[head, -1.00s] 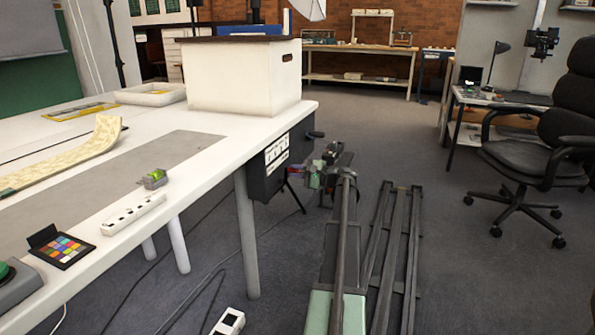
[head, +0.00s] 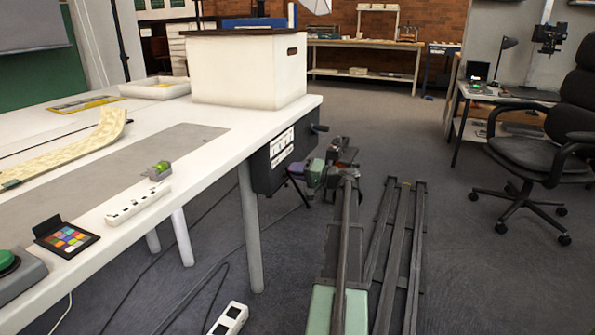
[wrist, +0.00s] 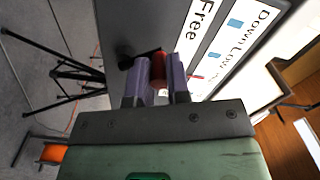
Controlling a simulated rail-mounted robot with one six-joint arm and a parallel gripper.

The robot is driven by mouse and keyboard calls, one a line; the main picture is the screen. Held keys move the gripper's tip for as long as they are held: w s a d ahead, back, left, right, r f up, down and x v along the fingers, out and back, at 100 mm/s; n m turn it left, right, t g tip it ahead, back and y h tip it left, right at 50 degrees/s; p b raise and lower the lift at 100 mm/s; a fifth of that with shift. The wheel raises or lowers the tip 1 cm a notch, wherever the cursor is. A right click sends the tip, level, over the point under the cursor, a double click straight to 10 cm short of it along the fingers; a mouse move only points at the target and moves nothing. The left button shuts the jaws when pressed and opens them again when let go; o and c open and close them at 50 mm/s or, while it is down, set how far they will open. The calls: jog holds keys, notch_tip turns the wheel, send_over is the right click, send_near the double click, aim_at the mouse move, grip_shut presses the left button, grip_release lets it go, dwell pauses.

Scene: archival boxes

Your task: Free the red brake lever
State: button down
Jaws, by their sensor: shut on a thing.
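The red brake lever (wrist: 158,68) shows in the wrist view as a short red piece between the two purple fingers of my gripper (wrist: 161,72). My gripper is shut on it; the fingers hide part of it. Behind it is a dark control box (wrist: 125,22) with white labels, one reading "Free" (wrist: 199,28), another starting "Down". In the head view the control box (head: 262,178) hangs under the table's right end, and my gripper (head: 294,171) is at its lower right side. The lever cannot be made out in the head view.
The white table (head: 215,155) carries a large white archival box (head: 245,72) above the control box. A dark crank handle (head: 319,128) sticks out at the table end. A tripod (wrist: 60,65) stands left in the wrist view. Floor rails (head: 400,240) lie right of my arm.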

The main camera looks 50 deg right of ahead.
jog(key=shift+a+f+n, duration=0.1)
jog(key=shift+n, duration=0.4)
jog(key=c, duration=1.1)
grip_release()
jog(key=shift+s, duration=0.15)
jog(key=v, duration=1)
jog(key=shift+s, duration=0.3)
